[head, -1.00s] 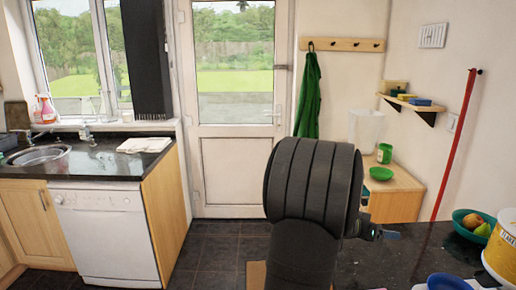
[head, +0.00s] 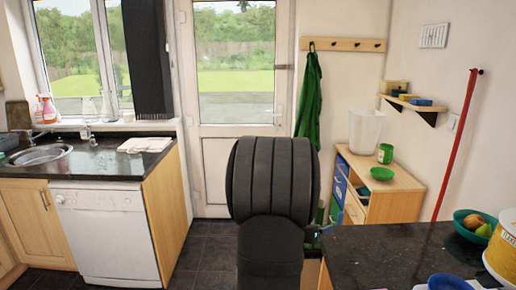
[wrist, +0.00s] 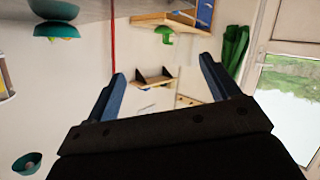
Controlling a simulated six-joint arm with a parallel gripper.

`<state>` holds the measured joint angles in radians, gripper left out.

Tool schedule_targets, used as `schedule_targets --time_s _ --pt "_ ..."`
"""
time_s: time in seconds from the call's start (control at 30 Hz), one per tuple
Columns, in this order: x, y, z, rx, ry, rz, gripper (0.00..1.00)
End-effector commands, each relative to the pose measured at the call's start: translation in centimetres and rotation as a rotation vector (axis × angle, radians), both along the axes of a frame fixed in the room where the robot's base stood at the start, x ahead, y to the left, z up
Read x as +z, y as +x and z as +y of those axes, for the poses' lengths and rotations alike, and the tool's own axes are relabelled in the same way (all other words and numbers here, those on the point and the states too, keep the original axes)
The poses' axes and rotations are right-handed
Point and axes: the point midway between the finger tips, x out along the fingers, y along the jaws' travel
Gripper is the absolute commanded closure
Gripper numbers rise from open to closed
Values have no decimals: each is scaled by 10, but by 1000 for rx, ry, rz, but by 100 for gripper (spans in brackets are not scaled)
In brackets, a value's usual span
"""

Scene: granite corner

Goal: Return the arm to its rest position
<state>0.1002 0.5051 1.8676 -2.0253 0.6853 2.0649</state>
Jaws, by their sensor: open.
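My gripper shows in the wrist view (wrist: 162,68) with its two blue fingers wide apart and nothing between them. In the head view my dark arm stands in the lower middle, and only a small blue bit of the gripper (head: 314,235) shows past its right side, near the left end of the dark worktop (head: 395,255). The rest of the gripper is hidden behind the arm. I see nothing held.
A wooden unit (head: 399,181) with a green bowl (head: 382,174) and a green can (head: 385,153) stands behind the worktop. A fruit bowl (head: 468,228) and a yellow-white tub (head: 503,250) are at the right. The floor (head: 208,250) left of my arm is clear.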

Motion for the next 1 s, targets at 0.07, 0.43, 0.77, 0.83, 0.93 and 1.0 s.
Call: schedule_targets --time_s 0.07,0.43,0.77,0.83,0.93,1.0 --pt "-5 2 17 43 1 3 19" --pt "-24 5 88 228 -1 2 19" --pt "-42 -1 147 384 1 3 19" --pt "-45 -3 156 407 0 3 19" --pt "-48 -5 166 432 0 1 19" --pt "-49 -5 170 444 0 1 19"
